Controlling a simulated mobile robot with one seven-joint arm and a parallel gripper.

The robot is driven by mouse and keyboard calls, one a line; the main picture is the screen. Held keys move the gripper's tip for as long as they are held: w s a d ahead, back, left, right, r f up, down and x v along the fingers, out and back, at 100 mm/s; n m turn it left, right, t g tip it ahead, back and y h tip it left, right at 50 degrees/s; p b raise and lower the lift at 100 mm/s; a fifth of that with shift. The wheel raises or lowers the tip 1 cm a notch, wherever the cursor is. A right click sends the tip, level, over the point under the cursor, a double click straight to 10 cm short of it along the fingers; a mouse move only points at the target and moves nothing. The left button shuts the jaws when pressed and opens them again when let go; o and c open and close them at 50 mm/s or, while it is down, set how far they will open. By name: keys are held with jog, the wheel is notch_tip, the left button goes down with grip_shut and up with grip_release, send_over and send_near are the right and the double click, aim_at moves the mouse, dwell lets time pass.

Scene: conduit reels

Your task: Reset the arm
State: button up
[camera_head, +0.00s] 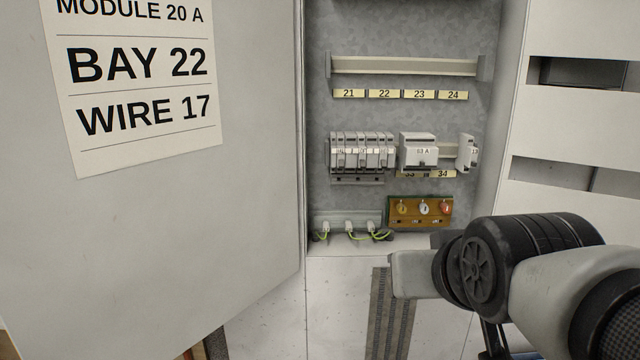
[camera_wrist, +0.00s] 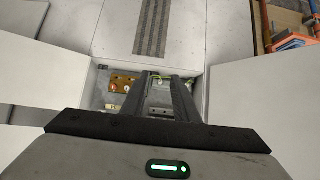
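My gripper (camera_wrist: 161,78) shows in the wrist view, with two dark fingers apart and a gap between them. Nothing is seen held in the gap. Behind the fingers lies the inside of the cabinet, with the brown key board (camera_wrist: 124,82) left of them. In the head view my arm reaches in from the lower right, in front of the cabinet's right side; the fingers do not show there.
The open cabinet (camera_head: 400,110) holds an empty upper rail (camera_head: 405,66), a module row (camera_head: 362,152), a key board (camera_head: 420,211) and green-yellow wires (camera_head: 350,235). A labelled door (camera_head: 170,230) stands at left. A slotted white panel (camera_head: 580,115) is at right. An orange-framed rack (camera_wrist: 290,25) stands top right.

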jog(key=s+f+g, duration=0.5)
jog(key=s+f, duration=0.2)
jog(key=s, duration=0.2)
notch_tip(320, 180, up, 26)
jog(key=p, duration=2.5)
jog(key=shift+s+a+f, duration=0.2)
